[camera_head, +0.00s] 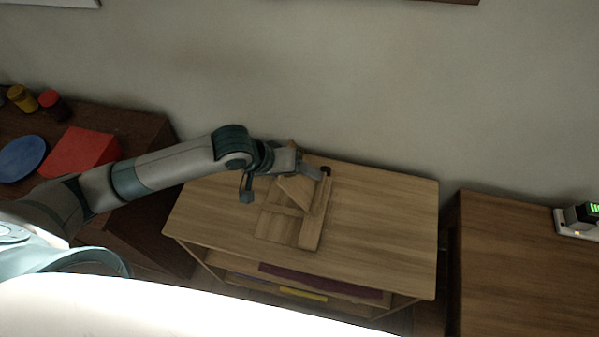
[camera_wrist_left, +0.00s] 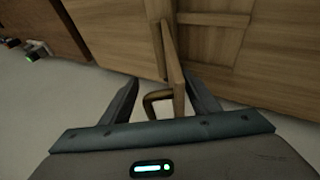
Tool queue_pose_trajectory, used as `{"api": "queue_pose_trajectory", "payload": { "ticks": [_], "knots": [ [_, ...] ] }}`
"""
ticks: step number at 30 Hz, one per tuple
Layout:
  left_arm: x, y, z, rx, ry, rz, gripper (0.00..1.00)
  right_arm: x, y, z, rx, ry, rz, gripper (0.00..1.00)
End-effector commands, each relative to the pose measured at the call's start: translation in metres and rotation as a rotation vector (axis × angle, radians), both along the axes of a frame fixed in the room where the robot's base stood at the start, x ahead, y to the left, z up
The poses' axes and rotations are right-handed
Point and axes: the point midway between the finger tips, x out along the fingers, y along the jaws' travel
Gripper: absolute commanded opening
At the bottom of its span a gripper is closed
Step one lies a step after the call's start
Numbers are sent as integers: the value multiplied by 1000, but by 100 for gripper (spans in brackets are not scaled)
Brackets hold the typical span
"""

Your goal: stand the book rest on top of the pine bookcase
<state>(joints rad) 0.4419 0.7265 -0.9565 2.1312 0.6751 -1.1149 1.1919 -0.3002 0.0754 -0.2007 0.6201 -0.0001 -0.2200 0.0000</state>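The book rest (camera_head: 312,220) is a light wooden frame with a tilted panel. It stands on the top of the pine bookcase (camera_head: 385,220), near the middle. My left gripper (camera_head: 286,184) is at the rest's back upper end, with its fingers spread on either side of it. In the left wrist view, the open fingers (camera_wrist_left: 160,84) straddle the rest's upright board (camera_wrist_left: 174,70), with gaps on both sides. A brown curved loop (camera_wrist_left: 157,98) shows between them near the palm. The gripper hides part of the rest's top. My right gripper is not in view.
A dark cabinet at the left holds a blue plate (camera_head: 22,158), a red wedge-shaped object (camera_head: 80,152) and small jars (camera_head: 53,104). A brown cabinet (camera_head: 525,265) stands at the right with a small device (camera_head: 580,216). The bookcase top is clear right of the rest. A wall runs behind.

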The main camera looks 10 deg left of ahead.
Motion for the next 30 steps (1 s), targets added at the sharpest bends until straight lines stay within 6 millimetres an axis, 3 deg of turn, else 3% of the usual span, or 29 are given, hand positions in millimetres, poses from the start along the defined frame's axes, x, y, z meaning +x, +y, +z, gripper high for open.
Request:
{"api": "queue_pose_trajectory", "payload": {
  "ticks": [14,30],
  "knots": [
    [-3,5,9,0,-2,1,55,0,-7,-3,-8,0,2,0],
    [-33,45,79,1,-3,1,55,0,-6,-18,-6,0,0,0]
  ]
}}
